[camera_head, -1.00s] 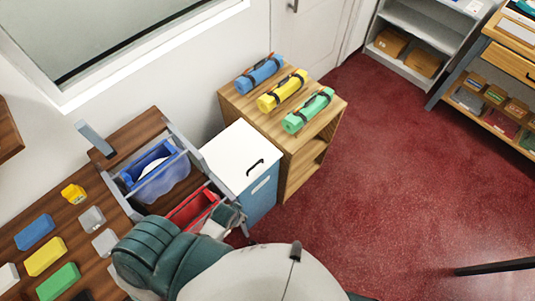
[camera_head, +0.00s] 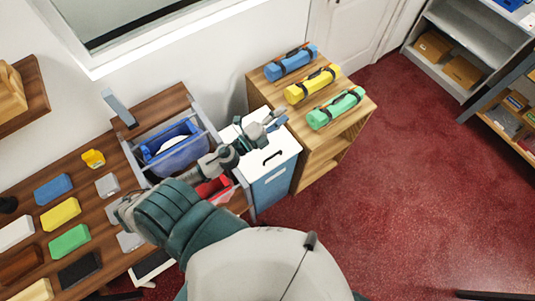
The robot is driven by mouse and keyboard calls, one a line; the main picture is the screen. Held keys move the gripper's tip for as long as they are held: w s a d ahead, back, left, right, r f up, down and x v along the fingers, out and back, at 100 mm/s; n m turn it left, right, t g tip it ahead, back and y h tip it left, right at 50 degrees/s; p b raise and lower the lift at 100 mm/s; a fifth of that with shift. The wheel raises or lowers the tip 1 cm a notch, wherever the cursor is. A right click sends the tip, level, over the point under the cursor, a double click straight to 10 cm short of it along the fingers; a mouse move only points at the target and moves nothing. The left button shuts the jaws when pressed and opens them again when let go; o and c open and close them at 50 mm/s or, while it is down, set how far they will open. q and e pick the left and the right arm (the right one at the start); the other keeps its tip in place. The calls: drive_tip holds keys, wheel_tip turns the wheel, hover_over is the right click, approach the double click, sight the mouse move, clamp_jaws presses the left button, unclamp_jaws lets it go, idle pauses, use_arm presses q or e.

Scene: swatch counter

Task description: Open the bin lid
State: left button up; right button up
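The bin has a blue body (camera_head: 272,187) and a white lid (camera_head: 286,143) with a black handle (camera_head: 272,156) near its front edge. The lid lies flat and closed on the bin. My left arm comes up from the bottom of the head view. My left gripper (camera_head: 275,123) is above the back part of the lid, behind the handle and apart from it. Its fingers look spread, with nothing between them. My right gripper is not in view.
A wooden shelf unit (camera_head: 318,150) with blue, yellow and green rolls stands right of the bin. A wooden counter (camera_head: 85,205) holds coloured blocks. Red floor is open at right.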

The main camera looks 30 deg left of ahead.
use_arm(q)
drive_tip(key=s+d+f+m+g+h, duration=0.45)
drive_tip(key=f+m+g, duration=0.25)
drive_tip(key=m+g, duration=0.75)
drive_tip(key=s+a+f+m+y, duration=0.1)
drive_tip(key=a+f+m+y, duration=0.25)
drive_tip(key=a, duration=0.25)
drive_tip(key=s+a+f+m+y, duration=0.1)
drive_tip(key=a+f+m+y, duration=0.1)
drive_tip(key=a+y, duration=0.3)
drive_tip(key=h, duration=0.1)
approach(271, 157)
drive_tip(key=shift+g, duration=0.35)
drive_tip(key=x, duration=0.7)
drive_tip(key=shift+w+f, duration=0.15)
drive_tip(key=shift+w, duration=0.25)
drive_tip(key=shift+w+f, duration=0.1)
drive_tip(key=shift+f, duration=0.25)
drive_tip(key=shift+a+f, duration=0.1)
drive_tip(key=shift+a, duration=0.1)
drive_tip(key=c, duration=0.5)
drive_tip(key=shift+d, duration=0.1)
clamp_jaws()
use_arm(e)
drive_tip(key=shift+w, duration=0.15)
